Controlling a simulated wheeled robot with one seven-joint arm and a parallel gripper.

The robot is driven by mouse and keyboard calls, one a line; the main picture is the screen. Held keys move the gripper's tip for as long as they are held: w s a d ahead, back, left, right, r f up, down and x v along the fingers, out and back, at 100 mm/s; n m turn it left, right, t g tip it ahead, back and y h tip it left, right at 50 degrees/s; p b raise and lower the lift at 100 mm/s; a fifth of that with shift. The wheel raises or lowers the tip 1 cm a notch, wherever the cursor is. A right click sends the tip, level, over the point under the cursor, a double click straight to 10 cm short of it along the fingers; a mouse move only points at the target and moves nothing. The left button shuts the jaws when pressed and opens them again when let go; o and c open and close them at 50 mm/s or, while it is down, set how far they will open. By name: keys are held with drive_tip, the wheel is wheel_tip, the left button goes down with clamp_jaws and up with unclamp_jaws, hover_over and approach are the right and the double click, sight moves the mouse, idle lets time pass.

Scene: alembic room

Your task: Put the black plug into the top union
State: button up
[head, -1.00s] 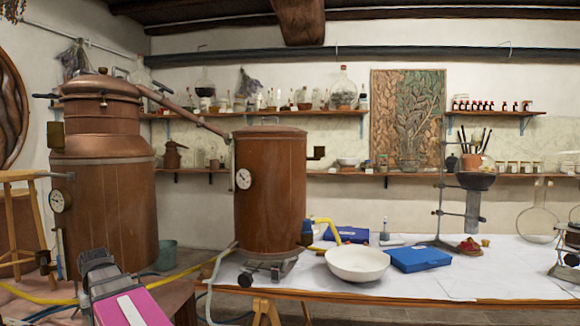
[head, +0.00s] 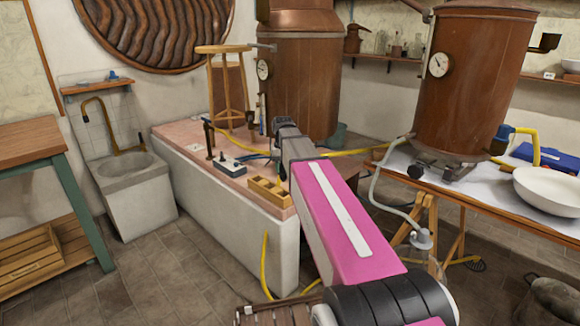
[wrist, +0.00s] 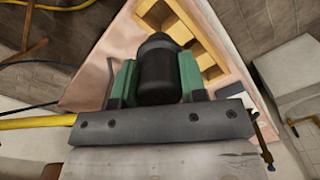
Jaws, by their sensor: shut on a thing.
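The black plug (wrist: 158,72) is between the green fingers of my gripper (wrist: 157,62) in the wrist view. My gripper is shut on it, and its rounded dark end points away from the wrist. In the head view my gripper (head: 285,124) is at the far end of my pink arm, over the pink-topped bench; the plug cannot be made out there. A dark upright stand with small fittings (head: 208,138) rises from the bench's left part. I cannot tell which fitting is the top union.
A wooden compartment box (head: 268,192) lies on the pink-topped bench (head: 180,133); it also shows beyond the plug in the wrist view (wrist: 205,50). A copper still (head: 295,75) stands behind.

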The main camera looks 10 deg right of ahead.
sight(283, 177)
drive_tip(key=shift+w+f, duration=0.25)
drive_tip(key=shift+w, duration=0.15)
drive_tip(key=shift+f, duration=2.45)
drive_tip(key=shift+s+f, duration=0.1)
drive_tip(key=shift+f, duration=2.1)
idle(2.9)
